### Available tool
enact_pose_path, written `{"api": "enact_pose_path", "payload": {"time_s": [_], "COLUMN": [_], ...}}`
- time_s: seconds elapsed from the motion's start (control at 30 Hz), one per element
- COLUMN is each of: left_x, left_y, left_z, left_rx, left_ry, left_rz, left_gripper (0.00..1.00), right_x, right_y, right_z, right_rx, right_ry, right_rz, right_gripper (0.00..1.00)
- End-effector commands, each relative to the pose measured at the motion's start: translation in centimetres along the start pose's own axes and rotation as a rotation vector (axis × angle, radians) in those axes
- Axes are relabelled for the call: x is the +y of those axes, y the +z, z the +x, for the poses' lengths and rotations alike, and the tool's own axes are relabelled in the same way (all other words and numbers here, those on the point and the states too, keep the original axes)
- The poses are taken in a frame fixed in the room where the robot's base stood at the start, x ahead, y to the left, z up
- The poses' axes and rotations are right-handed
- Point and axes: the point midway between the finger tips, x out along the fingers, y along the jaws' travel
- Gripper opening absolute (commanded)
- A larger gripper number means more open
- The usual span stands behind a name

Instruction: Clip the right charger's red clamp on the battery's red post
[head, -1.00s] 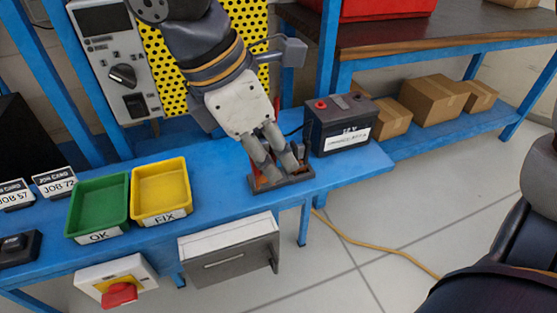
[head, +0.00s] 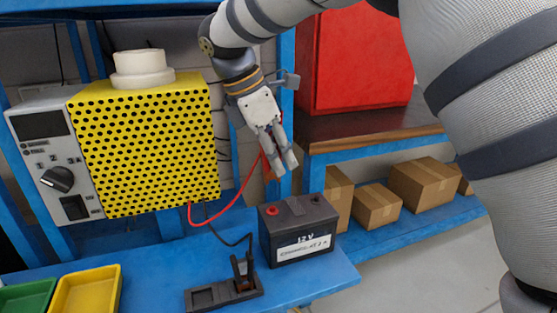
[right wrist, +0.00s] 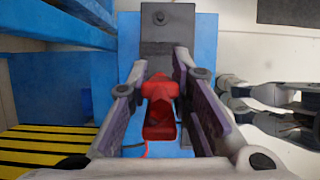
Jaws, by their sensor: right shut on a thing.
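My right gripper (head: 280,167) is shut on the red clamp (right wrist: 160,112) and holds it in the air, above and apart from the battery. Its red cable (head: 228,212) loops back to the yellow perforated charger (head: 145,145). In the head view the fingers mostly hide the clamp; the right wrist view shows it between them. The dark battery (head: 300,246) stands upright on the bench; its red post (head: 271,210) is on the left of its top, bare. A dark post (head: 316,198) is on the right.
The black clamp (head: 242,270) stands in a dark holder (head: 203,297) left of the battery, on the blue bench (head: 325,281). Yellow (head: 88,293) and green (head: 25,297) trays are at lower left. Cardboard boxes (head: 377,207) sit on a shelf behind.

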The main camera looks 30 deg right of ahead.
Motion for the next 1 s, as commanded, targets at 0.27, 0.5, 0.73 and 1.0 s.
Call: {"api": "enact_pose_path", "payload": {"time_s": [0.27,0.5,0.73,1.0], "left_x": [0.0,0.0,0.0,0.0], "left_y": [0.2,0.6,0.9,1.0], "left_z": [0.2,0.7,1.1,1.2], "left_rx": [-0.008,-0.026,-0.04,-0.042], "left_ry": [0.0,-0.001,-0.001,-0.001], "left_rz": [0.0,0.0,0.0,0.0], "left_gripper": [0.4,0.4,0.4,0.4], "right_x": [0.0,-0.1,0.0,-0.1], "right_y": [-0.4,-1.4,-2.1,-2.2], "right_z": [1.1,3.4,5.0,5.3], "right_rx": [-0.002,-0.001,0.0,0.0], "right_ry": [-0.003,-0.004,0.0,0.002], "right_rz": [-0.002,-0.002,-0.001,0.001], "right_gripper": [0.0,0.0,0.0,0.0]}}
